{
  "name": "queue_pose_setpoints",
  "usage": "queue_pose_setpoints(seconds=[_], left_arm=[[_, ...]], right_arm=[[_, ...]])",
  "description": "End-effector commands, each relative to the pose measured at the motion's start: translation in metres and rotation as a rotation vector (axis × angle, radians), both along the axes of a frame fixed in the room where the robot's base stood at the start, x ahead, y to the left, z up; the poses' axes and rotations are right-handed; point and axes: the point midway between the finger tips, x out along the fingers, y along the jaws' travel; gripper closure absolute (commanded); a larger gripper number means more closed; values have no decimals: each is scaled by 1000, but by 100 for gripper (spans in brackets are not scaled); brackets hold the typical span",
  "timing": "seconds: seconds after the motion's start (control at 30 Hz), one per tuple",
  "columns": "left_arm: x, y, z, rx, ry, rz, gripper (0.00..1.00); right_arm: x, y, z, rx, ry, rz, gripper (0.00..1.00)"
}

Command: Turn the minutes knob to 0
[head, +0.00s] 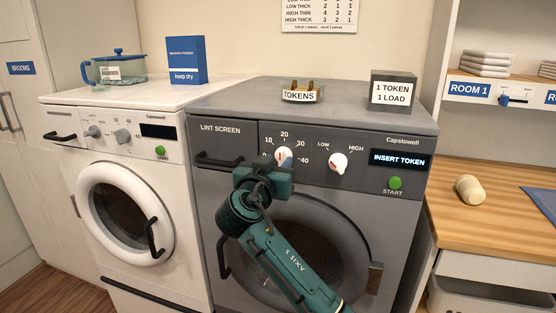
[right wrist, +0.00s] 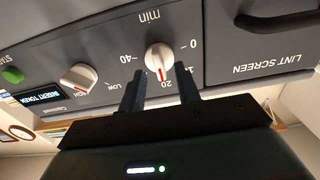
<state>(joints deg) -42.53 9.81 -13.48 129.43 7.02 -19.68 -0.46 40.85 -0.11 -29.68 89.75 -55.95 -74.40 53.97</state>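The minutes knob (head: 284,156) is a white dial with a red pointer on the grey dryer's panel, under a scale from 0 to 40. In the right wrist view, where the panel appears upside down, the minutes knob (right wrist: 159,57) has its red pointer toward the 20 mark. My right gripper (right wrist: 160,82) is open, with its two dark fingertips apart on either side of the knob's lower edge in that view; contact cannot be told. In the head view the right gripper (head: 270,170) covers the panel just below the knob. My left gripper is not in view.
A LOW/HIGH knob (head: 338,162), a START button (head: 395,183) and a display reading INSERT TOKEN (head: 398,160) are to the right. The lint screen handle (head: 218,161) is to the left. A token holder (head: 301,94) stands on top. A white washer (head: 125,150) stands at left.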

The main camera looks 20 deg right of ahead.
Motion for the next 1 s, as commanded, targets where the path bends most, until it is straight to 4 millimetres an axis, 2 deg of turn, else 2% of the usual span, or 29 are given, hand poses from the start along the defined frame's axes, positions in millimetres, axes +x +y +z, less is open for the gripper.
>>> queue_pose_setpoints(seconds=[0.13,0.43,0.83,1.0], left_arm=[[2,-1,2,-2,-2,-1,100],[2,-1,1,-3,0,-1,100],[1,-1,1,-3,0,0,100],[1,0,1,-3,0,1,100]], right_arm=[[9,-7,0,1,-1,0,67],[11,-8,0,1,0,0,67],[11,-7,0,1,0,0,99],[10,-7,0,1,0,0,100]])
